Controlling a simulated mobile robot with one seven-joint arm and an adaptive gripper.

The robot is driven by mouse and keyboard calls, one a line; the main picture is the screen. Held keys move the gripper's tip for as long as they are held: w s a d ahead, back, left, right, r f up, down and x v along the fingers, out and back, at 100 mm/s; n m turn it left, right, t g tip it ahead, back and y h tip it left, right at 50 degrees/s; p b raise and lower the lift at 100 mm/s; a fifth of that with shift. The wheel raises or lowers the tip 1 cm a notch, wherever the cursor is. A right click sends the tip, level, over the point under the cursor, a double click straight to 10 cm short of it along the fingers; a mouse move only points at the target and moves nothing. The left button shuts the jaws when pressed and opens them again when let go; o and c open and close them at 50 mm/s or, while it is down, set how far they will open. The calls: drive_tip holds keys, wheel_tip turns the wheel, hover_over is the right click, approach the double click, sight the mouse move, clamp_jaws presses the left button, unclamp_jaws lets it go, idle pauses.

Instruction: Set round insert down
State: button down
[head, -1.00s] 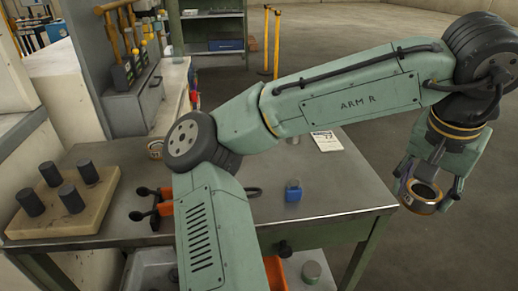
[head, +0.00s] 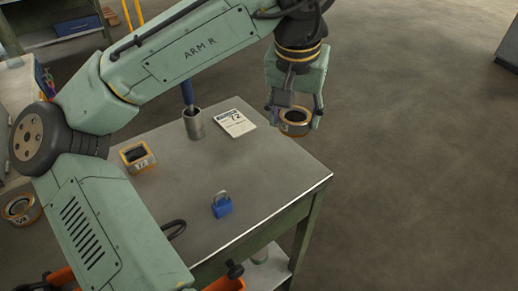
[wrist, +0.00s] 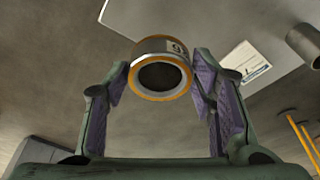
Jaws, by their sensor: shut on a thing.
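My gripper (head: 296,108) is shut on a round insert (head: 294,129), a metal ring with orange edges and a dark hollow middle. In the wrist view the round insert (wrist: 152,46) sits between the two purple-padded fingers, with part of a label showing. It is held in the air by the table's right edge in the head view. The metal table (head: 250,172) lies below and to the left. How high the insert hangs above the table cannot be told.
A second ring-like insert (head: 22,208) and an orange-rimmed, squarish one (head: 138,157) are at the left. A blue padlock (head: 222,204), metal cup (head: 193,124) and paper card (head: 236,124) stand or lie on the table. The table's right front is clear.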

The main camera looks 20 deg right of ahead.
sight(291, 127)
wheel_tip(291, 127, down, 9)
drive_tip(key=shift+f, duration=0.2)
idle(0.3)
drive_tip(key=shift+f, duration=0.15)
drive_tip(key=c, duration=0.7)
unclamp_jaws()
drive_tip(key=v, duration=1.2)
drive_tip(key=shift+w, duration=0.1)
